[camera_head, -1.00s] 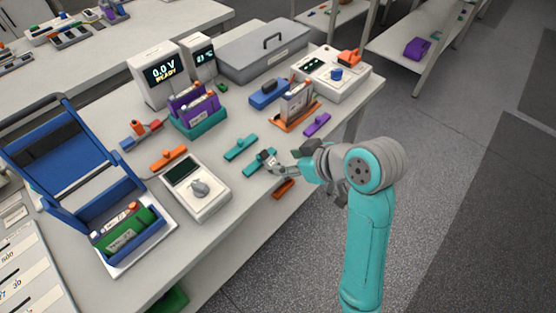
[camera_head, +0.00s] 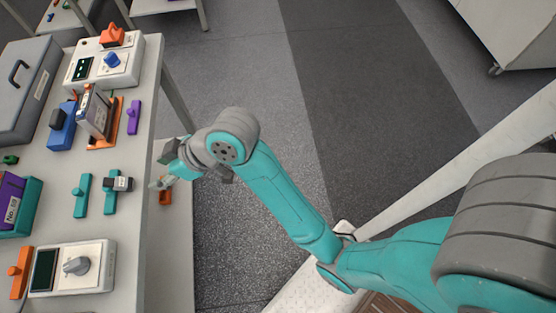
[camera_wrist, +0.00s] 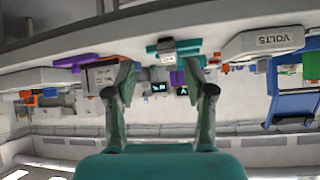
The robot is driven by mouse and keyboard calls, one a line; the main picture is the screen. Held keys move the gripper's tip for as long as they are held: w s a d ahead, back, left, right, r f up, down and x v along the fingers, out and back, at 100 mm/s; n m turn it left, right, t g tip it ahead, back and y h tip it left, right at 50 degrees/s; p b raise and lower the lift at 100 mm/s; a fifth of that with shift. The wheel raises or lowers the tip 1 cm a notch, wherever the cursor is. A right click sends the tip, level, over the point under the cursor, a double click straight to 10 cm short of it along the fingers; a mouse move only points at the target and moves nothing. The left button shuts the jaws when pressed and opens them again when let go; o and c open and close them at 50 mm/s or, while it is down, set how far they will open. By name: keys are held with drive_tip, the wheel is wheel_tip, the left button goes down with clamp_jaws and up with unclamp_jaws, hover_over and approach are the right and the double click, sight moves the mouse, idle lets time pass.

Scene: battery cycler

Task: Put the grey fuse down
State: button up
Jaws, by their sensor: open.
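The grey fuse (camera_head: 118,184) sits across a teal holder (camera_head: 110,203) near the table's right edge. My gripper (camera_head: 158,184) is open and empty, to the right of the fuse and apart from it, near the table edge. In the wrist view, the two fingers of my gripper (camera_wrist: 160,78) are spread wide with nothing between them. The grey fuse (camera_wrist: 167,52) shows beyond the fingertips on the teal holder (camera_wrist: 186,46).
A second teal piece (camera_head: 81,195) lies left of the holder. A meter with a knob (camera_head: 95,268) stands in front. An orange stand (camera_head: 112,132), a blue block (camera_head: 61,127) and a purple piece (camera_head: 133,117) lie behind. Open floor is to the right.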

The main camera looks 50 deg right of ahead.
drive_tip(key=s+d+f+m+t+h, duration=0.4)
drive_tip(key=s+d+f+m, duration=0.3)
drive_tip(key=s+d+f, duration=0.5)
drive_tip(key=s+d+r+t+h, duration=0.1)
drive_tip(key=s+r, duration=0.1)
drive_tip(key=s, duration=0.8)
drive_tip(key=s+d+r+t+h, duration=0.2)
drive_tip(key=s, duration=0.8)
drive_tip(key=shift+s+r+m, duration=0.3)
drive_tip(key=shift+s+m, duration=0.05)
drive_tip(key=shift+m, duration=0.05)
drive_tip(key=shift+o, duration=0.4)
drive_tip(key=shift+s+d+r, duration=0.1)
drive_tip(key=shift+s+r, duration=0.25)
drive_tip(key=shift+s, duration=0.05)
